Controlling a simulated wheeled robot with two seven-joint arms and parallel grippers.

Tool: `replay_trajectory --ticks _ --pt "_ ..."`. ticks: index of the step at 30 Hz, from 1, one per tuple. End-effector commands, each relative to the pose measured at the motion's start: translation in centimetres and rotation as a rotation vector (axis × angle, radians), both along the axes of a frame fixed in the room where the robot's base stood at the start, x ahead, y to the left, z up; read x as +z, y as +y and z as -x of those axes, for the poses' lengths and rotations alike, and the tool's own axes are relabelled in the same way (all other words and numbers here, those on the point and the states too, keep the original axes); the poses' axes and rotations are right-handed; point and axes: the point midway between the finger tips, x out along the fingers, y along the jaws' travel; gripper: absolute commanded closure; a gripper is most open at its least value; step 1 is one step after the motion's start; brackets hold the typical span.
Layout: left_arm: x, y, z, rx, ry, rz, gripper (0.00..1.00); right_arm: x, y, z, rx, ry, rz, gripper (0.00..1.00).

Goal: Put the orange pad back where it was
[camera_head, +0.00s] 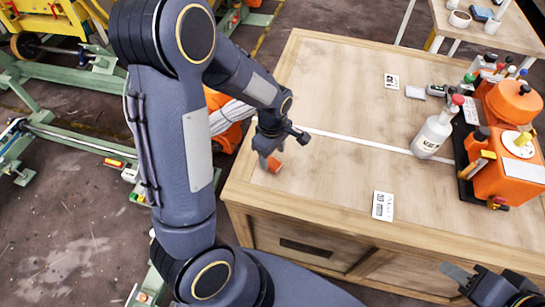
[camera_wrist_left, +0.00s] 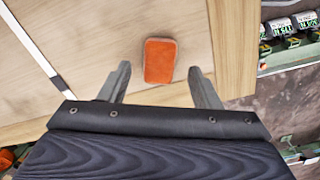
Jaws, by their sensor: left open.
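The orange pad (camera_head: 274,165) lies flat on the wooden tabletop near its left edge. In the left wrist view the pad (camera_wrist_left: 159,61) shows whole, with rounded corners, near the tabletop's edge. My left gripper (camera_head: 278,148) is just over the pad and partly covers it in the head view. In the left wrist view its two fingers (camera_wrist_left: 159,76) are spread wide, with the pad between and slightly beyond the tips and nothing gripped. My right gripper (camera_head: 465,281) is at the lower right, partly cut off, off the table's front edge; its jaw opening is unclear.
A white spray bottle (camera_head: 437,130) and an orange container (camera_head: 500,165) on a black tray stand at the table's right. A white line (camera_head: 360,141) crosses the tabletop. Printed cards (camera_head: 383,206) lie flat. The middle of the tabletop (camera_head: 335,100) is clear.

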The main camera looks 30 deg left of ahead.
Motion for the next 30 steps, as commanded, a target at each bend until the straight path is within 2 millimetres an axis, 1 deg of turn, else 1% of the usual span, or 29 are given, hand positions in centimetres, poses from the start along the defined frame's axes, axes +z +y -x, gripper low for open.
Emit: replay_trajectory --ticks 1,3,6,9,12,17,20,22,24,26,27,30 --pt "1.5 0.0 -0.2 0.0 -0.007 0.001 0.43 0.4 0.0 0.0 0.0 0.0 0.0 0.64" --pt "3.1 0.0 -0.1 0.0 -0.007 0.001 0.43 0.6 0.0 0.0 0.0 0.0 0.0 0.64" --pt "5.1 0.0 -0.2 0.0 -0.007 0.001 0.43 0.9 0.0 0.0 0.0 0.0 0.0 0.64" --pt "6.8 0.0 -0.1 -0.001 -0.005 0.001 0.43 1.1 0.0 0.0 0.0 0.0 0.0 0.64" --pt "8.0 0.0 -0.1 0.0 -0.004 0.001 0.43 1.3 0.0 0.0 0.0 0.0 0.0 0.64" --pt "9.2 0.0 0.4 -0.023 -0.012 0.018 0.43 1.3 0.0 0.0 0.0 0.0 0.0 0.64" --pt "10.8 0.0 1.9 -0.119 -0.052 0.075 0.43 1.3 0.0 0.0 0.0 0.0 0.0 0.64" --pt "12.4 -0.2 3.7 -0.237 -0.111 0.129 0.43 1.3 0.0 0.0 0.0 0.0 0.0 0.64" --pt "14.1 -0.5 6.0 -0.386 -0.194 0.173 0.43 1.3 0.0 0.0 0.0 0.0 0.0 0.64" --pt "15.5 -0.9 8.0 -0.528 -0.277 0.189 0.43 1.3 0.0 0.0 0.0 0.0 0.0 0.64" --pt "16.2 -1.2 9.4 -0.622 -0.333 0.188 0.43 1.3 0.0 0.0 0.0 0.0 0.0 0.64" --pt "17.4 -2.0 12.4 -0.84 -0.459 0.149 0.43 1.3 0.0 0.0 0.0 0.0 0.0 0.64"
